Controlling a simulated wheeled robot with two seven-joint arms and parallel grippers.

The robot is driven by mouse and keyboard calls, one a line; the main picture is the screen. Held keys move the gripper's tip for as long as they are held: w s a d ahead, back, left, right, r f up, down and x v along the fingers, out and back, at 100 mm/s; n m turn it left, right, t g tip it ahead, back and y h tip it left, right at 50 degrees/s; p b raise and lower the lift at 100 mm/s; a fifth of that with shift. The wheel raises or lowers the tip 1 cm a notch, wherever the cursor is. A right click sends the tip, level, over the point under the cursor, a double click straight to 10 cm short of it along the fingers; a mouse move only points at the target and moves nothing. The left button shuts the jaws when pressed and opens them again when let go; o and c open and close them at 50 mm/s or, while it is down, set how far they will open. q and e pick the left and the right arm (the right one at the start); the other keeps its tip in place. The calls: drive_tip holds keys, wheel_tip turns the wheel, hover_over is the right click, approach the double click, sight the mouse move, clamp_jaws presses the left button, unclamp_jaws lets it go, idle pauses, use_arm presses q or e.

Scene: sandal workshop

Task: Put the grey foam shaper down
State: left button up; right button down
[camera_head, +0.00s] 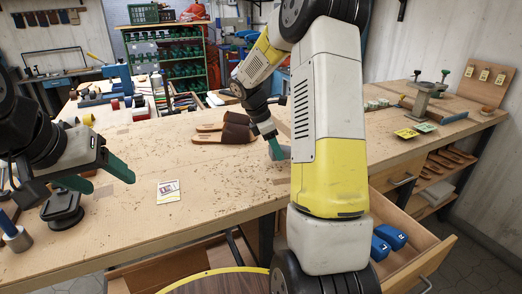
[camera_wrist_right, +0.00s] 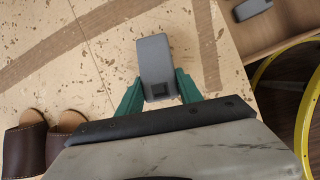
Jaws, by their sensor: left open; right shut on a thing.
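The grey foam shaper (camera_wrist_right: 155,62) is between the green fingers of my right gripper (camera_wrist_right: 158,92) in the right wrist view, gripped near its end with a dark square recess. My right gripper is shut on it. In the head view my right gripper (camera_head: 272,143) is low over the workbench (camera_head: 215,185), and the shaper (camera_head: 283,153) shows partly behind my forearm. I cannot tell whether it touches the bench top. My left gripper (camera_head: 106,182) is open and empty above the left part of the bench.
Brown sandals (camera_head: 226,131) lie left of my right gripper. A small printed card (camera_head: 168,190) lies near the front. A drawer (camera_head: 437,252) stands open at right, with blue pieces (camera_head: 390,236) inside. A grey piece (camera_wrist_right: 252,9) shows in the wrist view's top right. The bench middle is clear.

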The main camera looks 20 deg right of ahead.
drive_tip(key=shift+f, duration=1.4)
drive_tip(key=shift+f, duration=0.1)
drive_tip(key=c, duration=0.8)
unclamp_jaws()
drive_tip(key=v, duration=1.1)
drive_tip(key=s+a+r+m+t+y, duration=0.2)
drive_tip(key=s+m, duration=0.3)
drive_tip(key=s, duration=0.3)
drive_tip(key=s+a+r+m+t+y, duration=0.2)
drive_tip(key=s+a+r+m, duration=0.1)
drive_tip(key=s+m, duration=0.3)
drive_tip(key=s+a+r+m+t+y, duration=0.2)
drive_tip(key=s+a+r+m, duration=0.1)
drive_tip(key=s, duration=0.8)
drive_tip(key=a+m, duration=0.1)
drive_tip(key=m, duration=0.1)
drive_tip(key=shift+a+r+m+t+y, duration=0.2)
drive_tip(key=shift+r+m+t+y, duration=0.1)
drive_tip(key=shift+y, duration=0.1)
